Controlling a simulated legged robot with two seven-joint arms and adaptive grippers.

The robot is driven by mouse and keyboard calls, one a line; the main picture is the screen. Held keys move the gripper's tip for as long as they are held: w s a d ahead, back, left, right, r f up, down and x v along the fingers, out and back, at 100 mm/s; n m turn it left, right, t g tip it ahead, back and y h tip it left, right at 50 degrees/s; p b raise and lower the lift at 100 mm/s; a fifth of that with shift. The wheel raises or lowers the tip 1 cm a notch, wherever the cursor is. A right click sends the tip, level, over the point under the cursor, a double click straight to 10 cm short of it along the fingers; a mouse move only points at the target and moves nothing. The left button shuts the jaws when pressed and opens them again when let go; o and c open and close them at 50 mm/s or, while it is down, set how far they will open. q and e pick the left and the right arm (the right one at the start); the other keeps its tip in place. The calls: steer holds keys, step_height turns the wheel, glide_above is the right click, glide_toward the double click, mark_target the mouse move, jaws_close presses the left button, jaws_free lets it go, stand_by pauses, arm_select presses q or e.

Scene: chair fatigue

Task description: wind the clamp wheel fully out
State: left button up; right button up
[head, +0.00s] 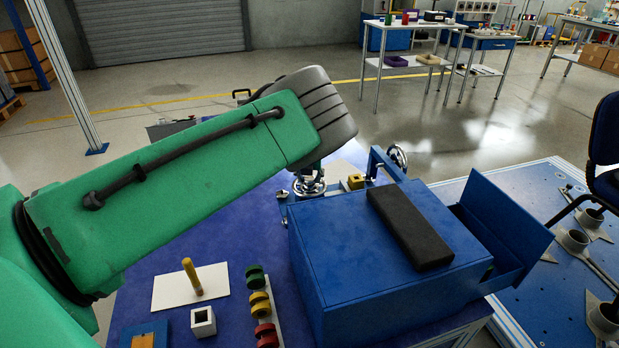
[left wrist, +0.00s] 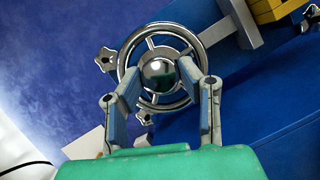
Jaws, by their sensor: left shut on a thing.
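The clamp wheel (left wrist: 127,62) is a chrome handwheel with spokes and a round polished hub (left wrist: 158,76). In the head view the wheel (head: 309,188) sits at the left rear corner of the blue box, partly under my left wrist. My left gripper (left wrist: 160,82) reaches down over it, with its fingers inside the rim on either side of the hub, closed on the wheel. In the head view most of this gripper is hidden behind my wrist. A yellow block (head: 356,181) sits in the blue clamp frame (head: 385,163) beside the wheel. My right gripper is not in view.
A blue box (head: 340,255) with a black pad (head: 410,228) on top stands close by on the right. A second handwheel (head: 398,156) stands behind it.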

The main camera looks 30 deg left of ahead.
arm_select(q)
steer(key=n+b, duration=0.1)
steer(key=n+y, duration=0.1)
steer(key=n+b, duration=0.1)
steer(key=shift+d+f+n+g+b, duration=0.15)
steer(key=shift+f+n+g+b, duration=0.1)
steer(key=shift+n+g+b, duration=0.1)
steer(key=n+g+b, duration=0.1)
steer(key=n+b, duration=0.1)
steer(key=n+g+y+b, duration=0.1)
steer(key=n+b, duration=0.2)
steer(key=n+g+b, duration=0.1)
steer(key=n+b, duration=0.2)
steer(key=shift+w, duration=0.25)
steer(key=shift+r+n+g+b, duration=0.15)
steer(key=shift+n+g+b, duration=0.2)
steer(key=shift+n+b, duration=1)
steer(key=shift+w+d+b, duration=0.1)
steer(key=shift+b, duration=0.2)
steer(key=shift+r, duration=0.15)
steer(key=o, duration=1.1)
steer(key=shift+w, duration=0.1)
steer(key=shift+o, duration=0.2)
